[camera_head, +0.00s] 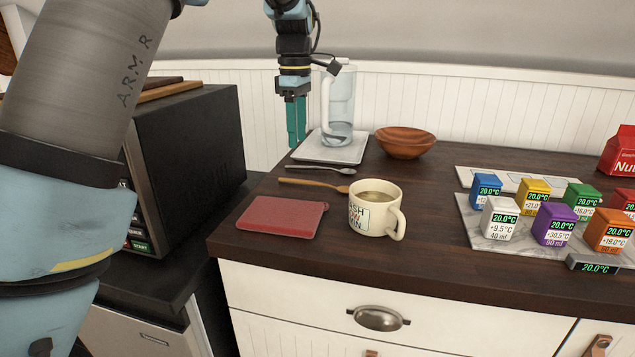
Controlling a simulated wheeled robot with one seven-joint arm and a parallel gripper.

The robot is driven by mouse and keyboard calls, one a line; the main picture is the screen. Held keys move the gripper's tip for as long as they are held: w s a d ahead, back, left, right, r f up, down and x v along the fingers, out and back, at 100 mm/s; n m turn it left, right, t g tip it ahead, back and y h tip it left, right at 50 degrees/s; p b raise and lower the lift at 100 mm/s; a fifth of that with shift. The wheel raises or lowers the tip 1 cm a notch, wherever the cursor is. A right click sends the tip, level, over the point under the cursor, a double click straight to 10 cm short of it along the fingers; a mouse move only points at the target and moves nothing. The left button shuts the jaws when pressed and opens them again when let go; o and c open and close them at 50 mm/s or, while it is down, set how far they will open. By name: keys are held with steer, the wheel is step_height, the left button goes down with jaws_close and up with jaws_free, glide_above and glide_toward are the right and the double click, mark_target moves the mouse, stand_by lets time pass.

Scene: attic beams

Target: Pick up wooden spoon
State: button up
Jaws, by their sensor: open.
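The wooden spoon (311,184) lies on the dark wooden countertop (330,262), its handle toward the left and its bowl end close behind the cream mug. A metal spoon (321,168) lies just behind it, roughly parallel. My gripper (296,138) hangs above the back left part of the counter, pointing down, with teal fingers. It is open and appears empty, above and behind the wooden spoon, apart from it. The gap between the fingers is hard to see from this side.
A cream mug (373,212) with liquid stands beside the spoon. A red booklet (281,217) lies in front. A glass pitcher (341,105) on a white board and a wooden bowl (404,142) stand behind. Several coloured cubes with displays, one purple (554,223), sit at right. A black microwave (185,150) is left.

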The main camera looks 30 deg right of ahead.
mark_target(316, 185)
steer(key=f, duration=0.3)
steer(key=d+f+p, duration=0.1)
steer(key=f, duration=0.3)
steer(key=f+p, duration=0.1)
steer(key=f, duration=0.2)
steer(key=shift+d+f, duration=0.2)
jaws_close()
stand_by(0.5)
